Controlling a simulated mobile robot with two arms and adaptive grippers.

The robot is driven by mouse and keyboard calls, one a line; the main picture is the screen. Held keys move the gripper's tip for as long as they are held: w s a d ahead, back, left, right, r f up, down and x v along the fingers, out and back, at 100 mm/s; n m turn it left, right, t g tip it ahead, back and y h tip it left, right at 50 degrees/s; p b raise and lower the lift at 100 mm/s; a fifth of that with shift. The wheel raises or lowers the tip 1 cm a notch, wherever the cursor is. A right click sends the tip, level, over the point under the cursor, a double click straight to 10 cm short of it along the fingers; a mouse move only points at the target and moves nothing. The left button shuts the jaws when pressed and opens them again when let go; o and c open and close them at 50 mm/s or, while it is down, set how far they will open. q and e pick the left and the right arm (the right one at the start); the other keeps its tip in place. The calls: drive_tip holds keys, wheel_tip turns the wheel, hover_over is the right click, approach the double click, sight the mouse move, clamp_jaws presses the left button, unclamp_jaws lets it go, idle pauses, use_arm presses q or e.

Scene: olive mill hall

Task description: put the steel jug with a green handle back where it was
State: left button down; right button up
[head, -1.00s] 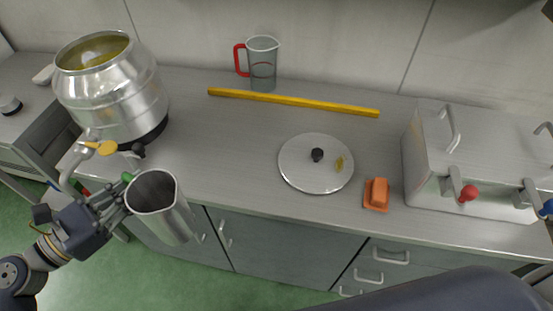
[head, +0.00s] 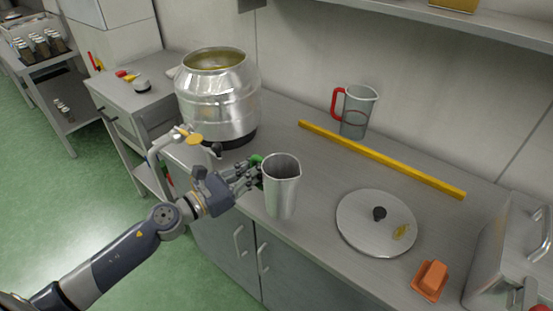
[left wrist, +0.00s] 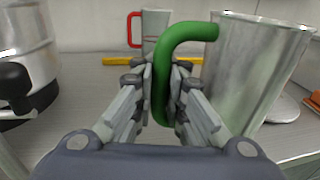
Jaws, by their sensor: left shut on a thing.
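The steel jug (head: 281,188) is upright in the head view, at the front edge of the steel counter. My left gripper (head: 250,174) is shut on its green handle from the left. In the left wrist view the green handle (left wrist: 166,75) runs between my fingers (left wrist: 163,100), and the jug's steel body (left wrist: 248,75) stands to the right. I cannot tell whether the jug's base touches the counter. My right gripper is not in view.
On the counter (head: 300,237) are a steel vat (head: 225,110) at left, a red-handled clear jug (head: 357,112), a yellow bar (head: 380,158), a round lid (head: 365,236), an orange block (head: 431,279) and a steel box (head: 505,245). Bare counter lies between jug, bar and lid.

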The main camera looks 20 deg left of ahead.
use_arm(q)
drive_tip(key=w+f, duration=0.1)
drive_tip(key=w, duration=0.2)
drive_tip(key=w+d+f, duration=0.1)
drive_tip(key=w, duration=0.2)
drive_tip(key=w+f, duration=0.1)
drive_tip(key=w, duration=0.2)
drive_tip(key=shift+w+d+f, duration=0.2)
drive_tip(key=shift+w+f, duration=0.05)
drive_tip(key=shift+f, duration=0.45)
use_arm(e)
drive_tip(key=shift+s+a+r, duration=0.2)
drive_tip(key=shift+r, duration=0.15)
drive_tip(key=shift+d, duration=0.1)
use_arm(q)
drive_tip(key=shift+f, duration=0.2)
drive_tip(key=c, duration=1.6)
unclamp_jaws()
drive_tip(key=shift+c, duration=0.2)
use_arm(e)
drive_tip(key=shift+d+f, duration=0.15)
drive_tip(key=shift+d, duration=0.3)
use_arm(q)
drive_tip(key=shift+r, duration=0.1)
